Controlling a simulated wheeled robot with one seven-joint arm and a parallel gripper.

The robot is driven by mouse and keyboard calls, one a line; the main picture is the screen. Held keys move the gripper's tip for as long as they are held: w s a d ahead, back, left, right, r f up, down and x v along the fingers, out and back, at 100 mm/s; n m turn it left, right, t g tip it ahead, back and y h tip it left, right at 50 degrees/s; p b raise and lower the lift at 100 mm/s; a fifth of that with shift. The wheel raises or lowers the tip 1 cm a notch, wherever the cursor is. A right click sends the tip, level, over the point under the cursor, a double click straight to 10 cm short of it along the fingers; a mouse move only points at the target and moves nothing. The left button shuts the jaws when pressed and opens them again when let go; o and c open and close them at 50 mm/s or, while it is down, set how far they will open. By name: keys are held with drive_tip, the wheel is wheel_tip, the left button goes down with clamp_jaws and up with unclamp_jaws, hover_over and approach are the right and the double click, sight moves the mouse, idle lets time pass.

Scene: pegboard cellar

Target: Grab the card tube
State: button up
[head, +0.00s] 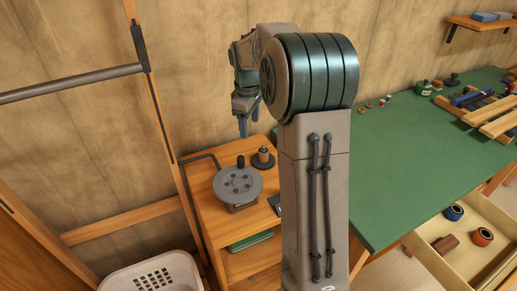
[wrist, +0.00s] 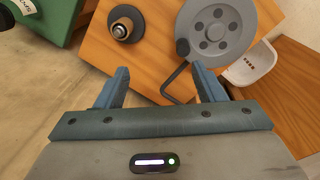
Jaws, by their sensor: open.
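I cannot make out a card tube with certainty. A short upright cylinder with a brownish band (head: 263,156) stands on a dark round base on the small wooden side table (head: 205,196); this cylinder also shows in the wrist view (wrist: 121,29). Next to it is a grey round disc with holes (head: 238,182) and a dark crank handle, seen at the top of the wrist view (wrist: 216,32). My gripper (head: 244,115) is open and empty above the back of the side table. Its fingers in the wrist view (wrist: 160,82) are apart, with nothing between them.
A green-topped workbench (head: 410,150) stands right, with small items and a wooden rack. Its open drawer (head: 480,262) holds a blue roll, an orange roll and a brown block. A white basket (head: 155,275) is at lower left, near a wooden frame with a metal bar (head: 70,84).

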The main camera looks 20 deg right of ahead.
sight(263, 146)
drive_tip(key=w+d+f+n, duration=0.3)
drive_tip(key=w+d+f, duration=0.2)
drive_tip(key=w+d, duration=0.2)
drive_tip(key=shift+g+y, duration=0.3)
wheel_tip(263, 146, down, 8)
drive_tip(key=shift+d+p, duration=0.1)
drive_tip(key=shift+p, duration=0.7)
drive_tip(key=f, duration=0.1)
drive_tip(key=f+p, duration=0.1)
drive_tip(key=f, duration=0.3)
drive_tip(key=shift+s+d+f, duration=0.15)
drive_tip(key=shift+s+d, duration=0.05)
drive_tip(key=shift+s, duration=0.2)
drive_tip(key=shift+f, duration=0.45)
drive_tip(key=shift+c, duration=0.3)
drive_tip(key=c, duration=1)
